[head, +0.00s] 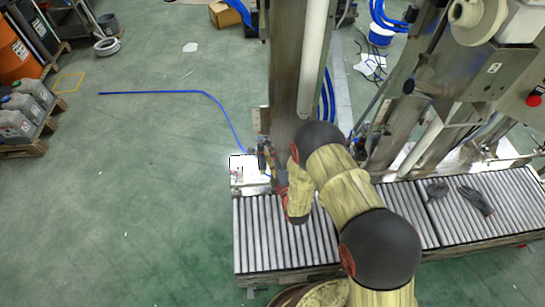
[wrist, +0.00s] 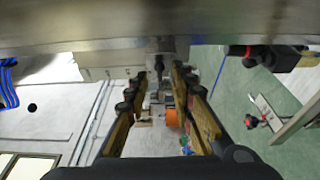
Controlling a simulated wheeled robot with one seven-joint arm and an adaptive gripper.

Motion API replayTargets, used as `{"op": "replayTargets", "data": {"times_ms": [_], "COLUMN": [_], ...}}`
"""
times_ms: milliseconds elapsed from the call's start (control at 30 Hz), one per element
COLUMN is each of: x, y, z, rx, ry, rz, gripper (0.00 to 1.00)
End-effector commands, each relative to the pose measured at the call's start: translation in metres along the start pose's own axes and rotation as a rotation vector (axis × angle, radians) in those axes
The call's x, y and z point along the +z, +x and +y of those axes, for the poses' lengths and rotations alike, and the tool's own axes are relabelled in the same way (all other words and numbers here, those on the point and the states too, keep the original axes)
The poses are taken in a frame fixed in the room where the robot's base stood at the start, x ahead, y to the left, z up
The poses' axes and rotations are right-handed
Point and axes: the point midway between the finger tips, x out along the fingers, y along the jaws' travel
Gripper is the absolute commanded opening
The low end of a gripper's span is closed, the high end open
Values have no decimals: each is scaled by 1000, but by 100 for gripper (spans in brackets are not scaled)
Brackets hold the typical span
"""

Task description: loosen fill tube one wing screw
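My gripper (wrist: 161,80) shows in the wrist view with its two yellow-brown fingers apart. A small grey metal part (wrist: 157,72) shows between or just beyond the fingertips, below a wide steel beam (wrist: 110,33). I cannot tell whether it is the wing screw or whether a finger touches it. In the head view my arm reaches over the roller conveyor to the foot of the steel column (head: 286,70). My gripper is mostly hidden there by the arm. The fill tube and its wing screw cannot be made out clearly.
The roller conveyor (head: 262,225) runs below my arm, with dark gloves (head: 475,200) at its right. A white plate (head: 245,170) sits left of the column. A blue hose (head: 160,93) lies on the green floor, which is open at the left.

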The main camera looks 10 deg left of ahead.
Motion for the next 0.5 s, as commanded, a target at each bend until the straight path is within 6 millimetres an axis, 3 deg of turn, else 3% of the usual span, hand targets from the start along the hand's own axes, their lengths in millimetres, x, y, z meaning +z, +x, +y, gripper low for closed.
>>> {"op": "replayTargets", "data": {"times_ms": [500], "x": [0], "y": [39], "z": [0], "rx": [-1], "ry": [1], "rz": [0], "gripper": [24]}}
